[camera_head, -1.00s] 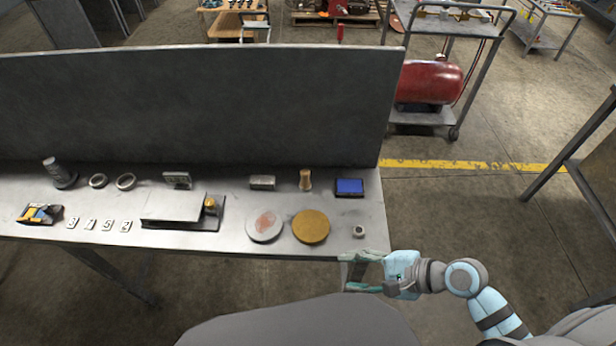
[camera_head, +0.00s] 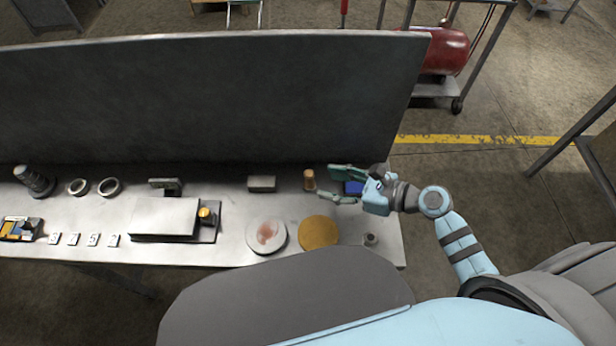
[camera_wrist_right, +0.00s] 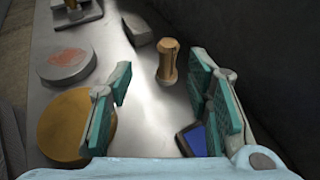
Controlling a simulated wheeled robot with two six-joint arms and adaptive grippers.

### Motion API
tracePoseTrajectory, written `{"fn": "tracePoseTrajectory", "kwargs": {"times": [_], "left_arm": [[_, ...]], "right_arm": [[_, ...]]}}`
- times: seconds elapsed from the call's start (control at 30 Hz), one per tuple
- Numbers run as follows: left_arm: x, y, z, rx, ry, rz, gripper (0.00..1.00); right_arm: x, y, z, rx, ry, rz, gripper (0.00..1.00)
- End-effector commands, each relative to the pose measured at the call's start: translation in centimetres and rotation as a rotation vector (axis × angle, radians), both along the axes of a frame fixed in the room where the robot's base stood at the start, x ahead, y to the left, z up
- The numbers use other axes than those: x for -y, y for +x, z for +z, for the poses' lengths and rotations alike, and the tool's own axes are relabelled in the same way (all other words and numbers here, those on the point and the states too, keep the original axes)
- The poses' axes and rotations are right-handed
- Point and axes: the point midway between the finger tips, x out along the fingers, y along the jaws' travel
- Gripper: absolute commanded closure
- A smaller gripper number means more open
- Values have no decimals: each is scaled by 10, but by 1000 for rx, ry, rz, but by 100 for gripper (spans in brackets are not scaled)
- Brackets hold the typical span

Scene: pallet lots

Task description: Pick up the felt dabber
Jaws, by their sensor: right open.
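The felt dabber, a small tan wooden piece with a waisted body (camera_head: 309,181), stands upright near the back of the metal bench. In the right wrist view the dabber (camera_wrist_right: 167,62) shows just beyond the fingertips, between the lines of the two fingers. My right gripper (camera_head: 329,182) is open and empty, right of the dabber and pointing at it; its teal-padded fingers (camera_wrist_right: 163,80) are spread apart. I see no contact with the dabber. My left gripper is not in view.
A blue pad (camera_head: 352,187) lies partly hidden under my right gripper. A grey block (camera_head: 262,183) stands left of the dabber. A gold disc (camera_head: 318,233) and a stained grey disc (camera_head: 266,236) lie in front. A tall dark panel (camera_head: 210,95) rises behind.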

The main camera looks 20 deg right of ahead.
Motion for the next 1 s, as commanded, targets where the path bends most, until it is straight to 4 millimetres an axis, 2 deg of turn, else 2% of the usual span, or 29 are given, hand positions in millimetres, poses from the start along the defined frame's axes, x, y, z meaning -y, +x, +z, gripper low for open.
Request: {"fn": "tracePoseTrajectory", "kwargs": {"times": [0.17,0.43,0.67,0.7,0.9,1.0], "left_arm": [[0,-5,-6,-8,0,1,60],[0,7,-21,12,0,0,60],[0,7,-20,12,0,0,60],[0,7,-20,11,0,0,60],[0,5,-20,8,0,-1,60],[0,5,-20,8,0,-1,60]], "right_arm": [[-18,17,-12,1,1,-2,55],[-44,49,-38,1,0,1,55],[-49,53,-39,0,-3,3,55],[-49,53,-39,0,-3,3,56],[-49,53,-39,0,-3,3,88],[-49,53,-39,0,-3,3,100]]}}
